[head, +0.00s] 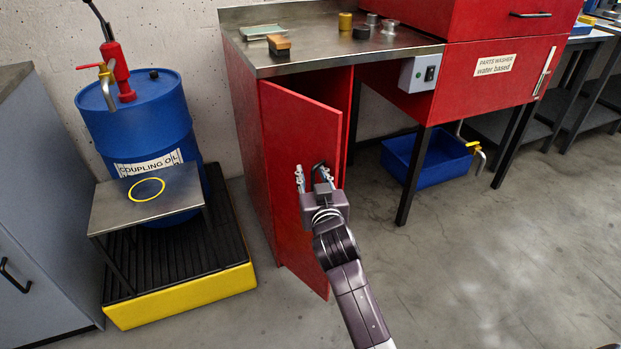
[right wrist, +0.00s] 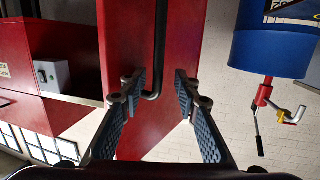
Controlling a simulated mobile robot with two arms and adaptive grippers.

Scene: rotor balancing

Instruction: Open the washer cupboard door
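The red washer cupboard door (head: 295,150) stands partly open under the left end of the steel-topped bench in the head view. Its free edge is swung out toward me, with a dark gap behind it. My right gripper (head: 313,178) is at the door's black handle, near the free edge. In the right wrist view the black bar handle (right wrist: 159,45) comes down between the two fingers of the right gripper (right wrist: 160,92). The fingers are apart, with space beside the bar. The red door also fills the middle of that view (right wrist: 125,40). My left gripper is not in view.
A blue oil drum (head: 140,125) stands on a yellow-edged pallet (head: 185,295) at left, with a small steel stand (head: 120,210) in front. A blue bin (head: 420,160) sits beneath the red parts washer (head: 480,85). The floor right of the door is clear.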

